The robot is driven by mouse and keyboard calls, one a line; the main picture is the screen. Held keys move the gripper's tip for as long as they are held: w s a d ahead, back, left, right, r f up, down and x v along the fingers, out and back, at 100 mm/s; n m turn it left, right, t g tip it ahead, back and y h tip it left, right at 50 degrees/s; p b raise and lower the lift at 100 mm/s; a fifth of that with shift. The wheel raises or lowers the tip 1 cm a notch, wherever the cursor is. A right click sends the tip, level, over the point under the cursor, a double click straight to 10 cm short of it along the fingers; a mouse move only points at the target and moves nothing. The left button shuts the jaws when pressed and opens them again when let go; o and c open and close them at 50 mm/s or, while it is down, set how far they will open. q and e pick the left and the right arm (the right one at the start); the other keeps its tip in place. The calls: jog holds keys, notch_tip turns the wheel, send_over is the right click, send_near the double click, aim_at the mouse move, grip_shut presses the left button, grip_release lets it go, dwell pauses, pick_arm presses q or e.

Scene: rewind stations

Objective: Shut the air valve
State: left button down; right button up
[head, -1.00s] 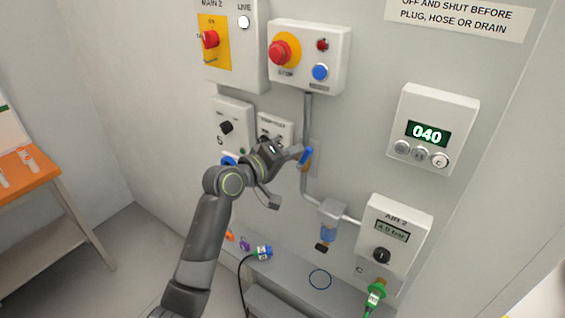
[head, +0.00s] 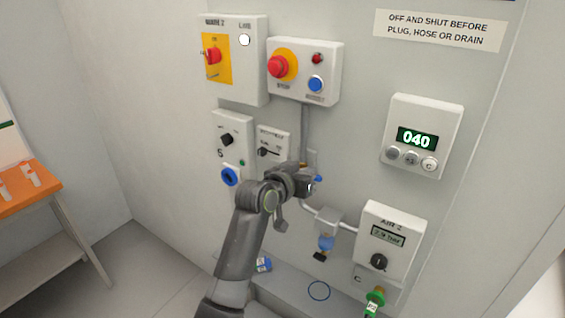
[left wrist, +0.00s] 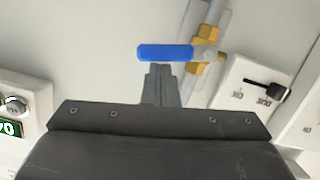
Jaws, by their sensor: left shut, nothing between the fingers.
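The air valve has a blue lever handle (left wrist: 165,53) on a brass body (left wrist: 203,50), seen in the left wrist view. The handle lies crosswise to the grey pipe (left wrist: 215,12). The AIR 2 box (head: 390,240) has a small pressure display, hard to read. My right gripper is not in view.
A box with a red stop button (head: 280,66) is above the valve, and a small selector switch box (head: 273,145) is close by to the left. A filter with a blue bowl (head: 326,243) hangs below right. A counter box (head: 424,135) is on the right.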

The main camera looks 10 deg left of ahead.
pick_arm(q)
jog(key=shift+s+d+f+m, duration=0.2)
jog(key=shift+d+f+m, duration=0.1)
jog(key=shift+f+m, duration=0.2)
jog(key=shift+d+f, duration=0.1)
jog(key=shift+f, duration=0.05)
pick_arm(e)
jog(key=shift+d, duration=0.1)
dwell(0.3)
